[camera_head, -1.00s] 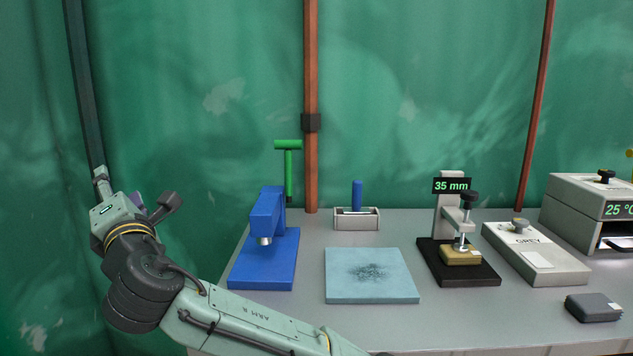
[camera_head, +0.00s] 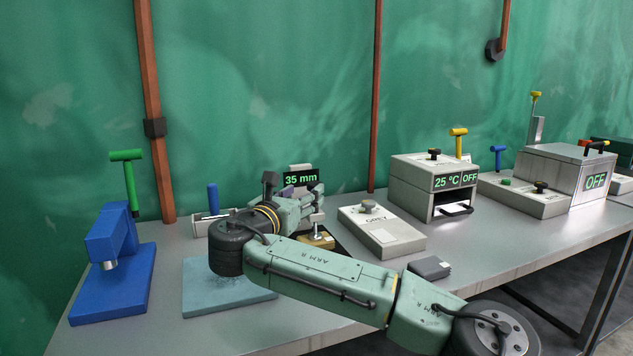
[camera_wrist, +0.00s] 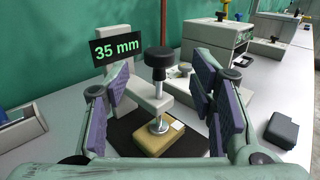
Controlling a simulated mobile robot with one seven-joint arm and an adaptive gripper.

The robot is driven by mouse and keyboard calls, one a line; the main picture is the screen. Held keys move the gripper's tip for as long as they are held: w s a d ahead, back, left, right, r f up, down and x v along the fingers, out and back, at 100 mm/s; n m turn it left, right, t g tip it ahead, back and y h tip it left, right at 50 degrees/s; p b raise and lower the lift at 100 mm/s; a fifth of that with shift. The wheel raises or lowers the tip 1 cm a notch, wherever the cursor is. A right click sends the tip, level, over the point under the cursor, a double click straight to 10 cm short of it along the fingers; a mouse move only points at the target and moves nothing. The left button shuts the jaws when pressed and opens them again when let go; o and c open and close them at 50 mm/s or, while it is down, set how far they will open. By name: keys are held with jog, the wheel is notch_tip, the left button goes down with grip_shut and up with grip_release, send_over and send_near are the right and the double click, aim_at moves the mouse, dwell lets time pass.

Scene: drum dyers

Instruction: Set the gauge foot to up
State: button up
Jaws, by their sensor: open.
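The gauge shows "35 mm" on its display (camera_head: 301,178), which also reads clearly in the wrist view (camera_wrist: 117,47). In the wrist view its black knob (camera_wrist: 160,61) tops an upright metal stem. The round metal foot (camera_wrist: 158,126) at the stem's bottom rests on a tan block (camera_wrist: 146,141), on a black base. My gripper (camera_wrist: 161,82) is open, its purple-padded fingers to the left and right of the knob and stem with gaps on both sides. In the head view my gripper (camera_head: 291,197) hides much of the gauge; part of the tan block (camera_head: 318,238) shows below.
A grey box marked GREY (camera_head: 382,231) and a dark grey pad (camera_head: 429,267) lie right of the gauge. A light blue slab (camera_head: 230,291) and a blue press (camera_head: 118,265) stand left. A 25 °C oven (camera_head: 432,183) is further right.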

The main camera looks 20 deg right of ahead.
aim_at(312, 186)
jog(key=p+x, duration=0.2)
jog(key=x, duration=0.5)
jog(key=shift+w+d, duration=0.2)
jog(key=shift+w, duration=0.05)
jog(key=shift+c, duration=0.2)
grip_shut()
dwell(0.4)
